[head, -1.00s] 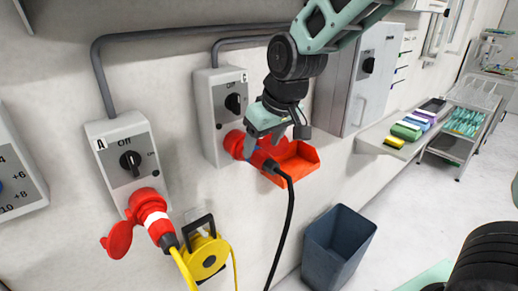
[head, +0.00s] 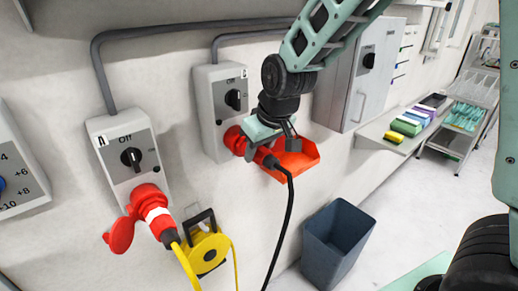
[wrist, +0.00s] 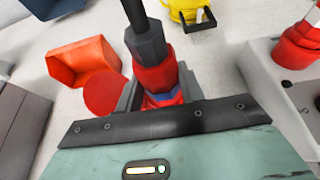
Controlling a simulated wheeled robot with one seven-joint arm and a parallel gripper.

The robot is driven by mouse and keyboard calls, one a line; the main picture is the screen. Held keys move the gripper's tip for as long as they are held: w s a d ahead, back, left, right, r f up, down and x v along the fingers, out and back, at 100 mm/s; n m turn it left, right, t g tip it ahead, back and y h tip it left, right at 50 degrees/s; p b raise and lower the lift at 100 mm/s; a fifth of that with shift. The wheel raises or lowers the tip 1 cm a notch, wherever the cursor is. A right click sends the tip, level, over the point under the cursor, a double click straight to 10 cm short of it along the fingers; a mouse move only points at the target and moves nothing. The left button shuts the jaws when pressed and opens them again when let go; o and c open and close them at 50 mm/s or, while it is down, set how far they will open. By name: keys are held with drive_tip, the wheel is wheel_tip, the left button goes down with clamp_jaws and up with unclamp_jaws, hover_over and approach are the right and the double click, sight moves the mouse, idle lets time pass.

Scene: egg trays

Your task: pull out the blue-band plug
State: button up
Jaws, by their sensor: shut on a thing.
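The blue-band plug (head: 262,157) is red with a black cable end, at the red socket (head: 234,138) under switch box B (head: 222,105). In the wrist view the plug (wrist: 158,78) points away from me, and a strip of its blue band shows close to my gripper's edge. My gripper (head: 258,153) is shut on the plug, one finger on each side; in the wrist view its fingers (wrist: 156,95) flank the red body. The gripper hides the joint between plug and socket, so I cannot tell how deep the plug sits.
A white-band plug (head: 158,218) sits in the socket of box A (head: 125,150) at left. A yellow cable reel (head: 205,250) hangs below. An orange tray (head: 300,158) is close to the right of my gripper. A dark bin (head: 335,245) stands on the floor. The black cable hangs down.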

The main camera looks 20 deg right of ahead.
sight(274, 160)
drive_tip(key=shift+s, duration=0.15)
drive_tip(key=shift+s+d, duration=0.25)
drive_tip(key=shift+s, duration=0.35)
drive_tip(key=shift+s+d, duration=0.1)
drive_tip(key=shift+s, duration=0.25)
drive_tip(key=shift+s+d, duration=0.25)
drive_tip(key=shift+s, duration=0.55)
drive_tip(key=shift+s+d+b, duration=0.2)
drive_tip(key=shift+s+b, duration=0.1)
drive_tip(key=shift+s, duration=0.3)
drive_tip(key=shift+s+d, duration=0.3)
drive_tip(key=shift+s, duration=0.6)
drive_tip(key=shift+s+d, duration=0.3)
drive_tip(key=shift+s, duration=0.65)
drive_tip(key=shift+s+d, duration=0.3)
drive_tip(key=shift+s, duration=0.6)
